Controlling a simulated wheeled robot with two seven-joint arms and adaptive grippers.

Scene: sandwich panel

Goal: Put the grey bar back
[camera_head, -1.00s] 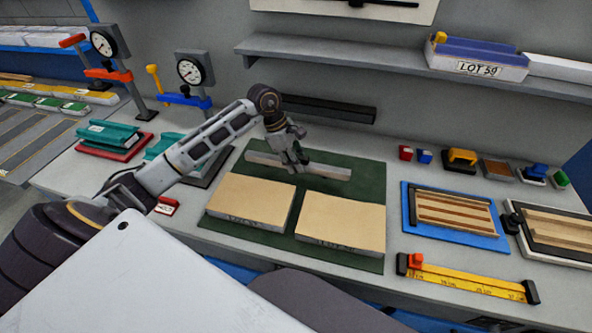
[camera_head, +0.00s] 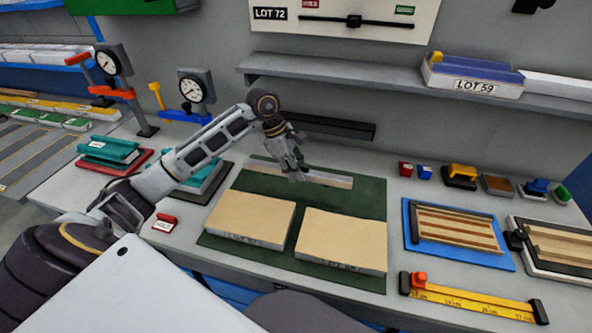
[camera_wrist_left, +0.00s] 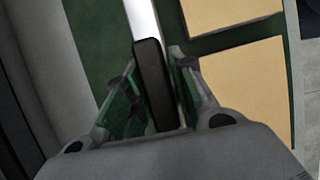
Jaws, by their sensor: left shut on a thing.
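The grey bar (camera_head: 331,180) is a long, pale straight piece lying across the back part of the green mat (camera_head: 345,197) in the head view. My left gripper (camera_head: 297,175) comes down on it near its middle and is shut on it. In the left wrist view, the bar (camera_wrist_left: 143,18) runs up from between the fingers (camera_wrist_left: 152,95), with a dark part between them. I cannot tell whether the bar touches the mat. My right gripper is not in view.
Two tan panels (camera_head: 247,218) (camera_head: 342,238) lie on the mat in front of the bar. A dark rail (camera_head: 335,127) is on the wall behind, under a grey shelf (camera_head: 330,75). Dial gauges (camera_head: 193,88) stand left; a blue tray (camera_head: 412,232) and yellow rule (camera_head: 470,301) lie right.

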